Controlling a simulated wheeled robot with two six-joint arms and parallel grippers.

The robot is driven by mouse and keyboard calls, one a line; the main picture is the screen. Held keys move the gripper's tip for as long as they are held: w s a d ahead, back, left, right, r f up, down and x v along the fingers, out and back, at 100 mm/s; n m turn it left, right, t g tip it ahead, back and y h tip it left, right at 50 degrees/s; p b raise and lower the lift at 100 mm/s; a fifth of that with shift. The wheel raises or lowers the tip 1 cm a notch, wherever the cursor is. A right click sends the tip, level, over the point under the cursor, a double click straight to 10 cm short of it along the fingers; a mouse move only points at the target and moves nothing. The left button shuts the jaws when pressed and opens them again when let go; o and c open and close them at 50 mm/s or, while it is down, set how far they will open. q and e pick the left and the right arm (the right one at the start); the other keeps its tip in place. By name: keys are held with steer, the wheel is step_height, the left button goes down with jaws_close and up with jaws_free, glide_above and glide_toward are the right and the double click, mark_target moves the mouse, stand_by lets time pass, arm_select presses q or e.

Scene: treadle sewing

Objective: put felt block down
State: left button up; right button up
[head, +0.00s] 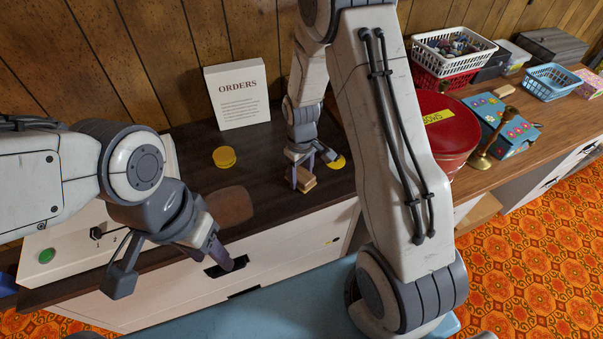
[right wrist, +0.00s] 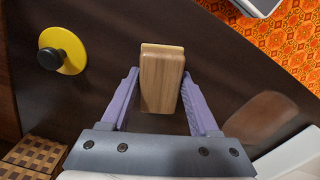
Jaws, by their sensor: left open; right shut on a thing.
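The felt block (head: 306,184) is a small wooden block with a pale yellowish layer along one edge. My right gripper (head: 304,172) is shut on it, over or at the dark counter top (head: 285,194). In the right wrist view the block (right wrist: 162,82) sits between the two purple fingers. I cannot tell whether its underside touches the counter. My left gripper (head: 176,266) is open and empty, in front of the counter's drawers at the lower left.
A yellow round piece (head: 224,157) lies on the counter. A yellow disc with a black knob (right wrist: 70,50) is close to the block. An ORDERS sign (head: 238,95) stands behind. A red round box (head: 447,130) is at the right.

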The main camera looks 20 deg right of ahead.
mark_target(301, 173)
steer(key=shift+f, duration=0.1)
steer(key=shift+f, duration=0.1)
steer(key=o, duration=1.4)
steer(key=shift+o, duration=0.2)
steer(key=shift+r, duration=0.4)
step_height(301, 173, up, 11)
steer(key=s+a+r+n, duration=0.1)
steer(key=s+a+r, duration=0.5)
steer(key=s+a, duration=0.45)
steer(key=s+a+r+n+y, duration=0.1)
steer(key=s+a+r, duration=0.1)
steer(key=s, duration=1.1)
steer(key=shift+a+r, duration=0.2)
steer(key=shift+a, duration=0.6)
